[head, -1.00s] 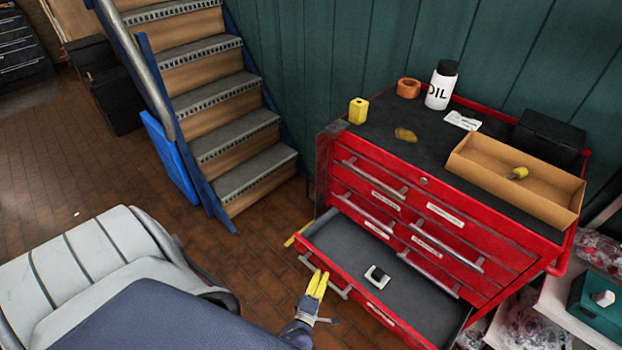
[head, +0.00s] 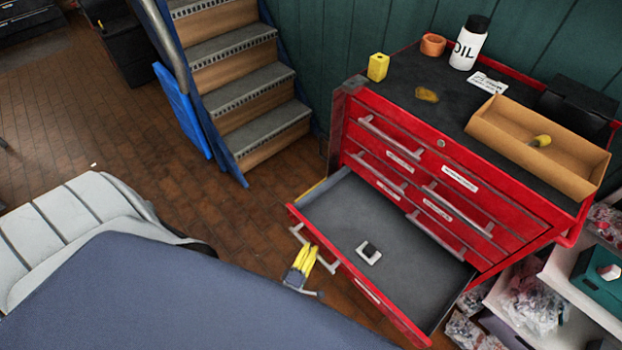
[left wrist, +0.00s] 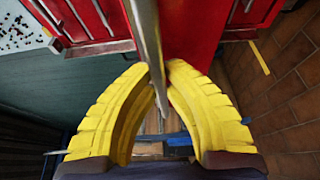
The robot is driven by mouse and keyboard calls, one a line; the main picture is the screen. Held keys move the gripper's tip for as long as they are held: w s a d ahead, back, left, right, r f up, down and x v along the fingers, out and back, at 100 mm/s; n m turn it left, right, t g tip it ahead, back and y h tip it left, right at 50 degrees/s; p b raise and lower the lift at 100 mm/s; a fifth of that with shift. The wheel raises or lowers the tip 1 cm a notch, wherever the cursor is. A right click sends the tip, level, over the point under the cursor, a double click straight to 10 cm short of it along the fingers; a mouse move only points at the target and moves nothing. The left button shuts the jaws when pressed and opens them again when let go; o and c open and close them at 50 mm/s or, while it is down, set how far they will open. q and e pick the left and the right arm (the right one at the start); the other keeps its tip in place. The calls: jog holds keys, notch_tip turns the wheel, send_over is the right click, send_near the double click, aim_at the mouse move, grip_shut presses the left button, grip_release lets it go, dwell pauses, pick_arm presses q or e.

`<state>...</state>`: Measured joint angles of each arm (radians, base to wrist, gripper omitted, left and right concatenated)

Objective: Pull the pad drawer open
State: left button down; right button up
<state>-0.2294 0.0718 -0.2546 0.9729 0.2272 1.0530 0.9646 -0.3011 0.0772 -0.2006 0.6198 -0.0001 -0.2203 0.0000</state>
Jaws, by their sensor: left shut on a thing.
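The red tool chest's bottom drawer (head: 325,205) stands well open in the head view, with a dark grey floor. A small white square piece with a dark block on it (head: 369,252) lies inside. My left gripper (head: 309,252), with yellow fingers, is at the handle (head: 330,264) on the drawer front. The left wrist view shows the gripper (left wrist: 160,82) shut on the grey handle bar (left wrist: 146,35), which runs between the two fingers. In the head view the exact contact is small and partly hidden. My right gripper is not in view.
The closed upper drawers (head: 440,180) stand above the open one. On the chest top are an oil bottle (head: 469,42), a yellow block (head: 377,67), an orange ring (head: 432,44) and a cardboard tray (head: 485,124). Stairs (head: 240,95) stand at the back; brown floor (head: 240,215) is clear left of the drawer.

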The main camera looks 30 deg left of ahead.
pick_arm(q)
jog(key=shift+a, duration=0.2)
jog(key=c, duration=1.5)
grip_release()
jog(key=shift+d, duration=0.1)
jog(key=shift+o, duration=0.2)
jog(key=s+d, duration=0.1)
jog(key=s, duration=1.1)
jog(key=shift+d, duration=0.25)
